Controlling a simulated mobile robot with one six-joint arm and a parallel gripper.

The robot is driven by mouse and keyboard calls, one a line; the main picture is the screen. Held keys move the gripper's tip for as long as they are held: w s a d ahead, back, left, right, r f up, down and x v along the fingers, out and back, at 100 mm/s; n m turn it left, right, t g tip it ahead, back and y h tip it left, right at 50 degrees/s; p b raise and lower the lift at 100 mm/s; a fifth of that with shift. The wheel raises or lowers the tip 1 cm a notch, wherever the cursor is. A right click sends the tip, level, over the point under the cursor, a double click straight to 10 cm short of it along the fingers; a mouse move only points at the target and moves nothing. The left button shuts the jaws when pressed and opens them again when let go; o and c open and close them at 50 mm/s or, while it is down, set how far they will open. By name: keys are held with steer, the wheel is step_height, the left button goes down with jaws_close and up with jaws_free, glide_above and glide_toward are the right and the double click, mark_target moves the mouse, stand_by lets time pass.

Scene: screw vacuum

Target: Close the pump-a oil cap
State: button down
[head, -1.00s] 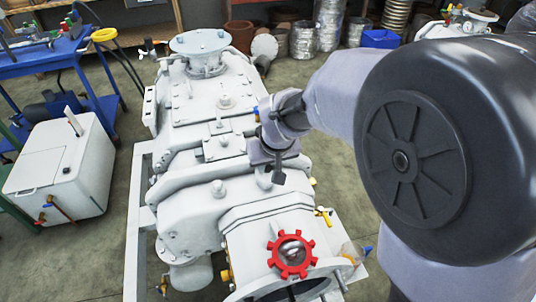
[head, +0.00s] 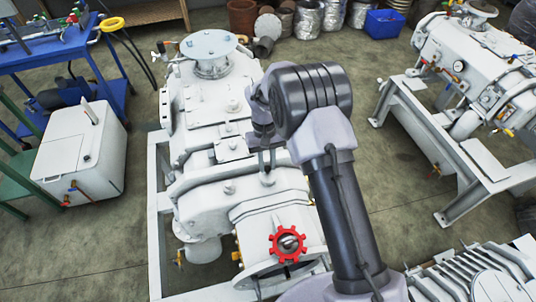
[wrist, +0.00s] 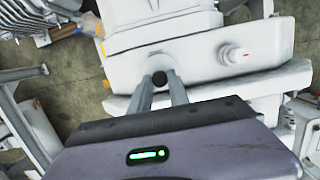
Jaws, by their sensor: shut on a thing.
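The white pump (head: 205,205) stands in the middle of the head view. My gripper (head: 267,178) is over its upper right side, pointing down. In the wrist view, my gripper's two fingers (wrist: 161,92) are shut on a small dark round piece (wrist: 159,78). It looks like a cap, but most of it is hidden between the fingers. Whether it touches the pump cannot be told.
A red toothed wheel (head: 289,243) is on the pump's near end. A second white machine (head: 475,70) stands at the right on a white frame. A white box (head: 80,155) and a blue cart (head: 50,55) are at the left. Grey floor lies between the machines.

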steer(key=shift+w+a+f+g+p, duration=0.1)
steer(key=shift+w+f+g+p, duration=0.1)
steer(key=shift+g+p, duration=0.35)
steer(key=shift+f, duration=0.1)
steer(key=c, duration=1.2)
jaws_free()
steer(key=shift+c, duration=0.2)
steer(key=p+v, duration=0.4)
steer(key=v, duration=1.3)
steer(key=shift+a+r, duration=0.25)
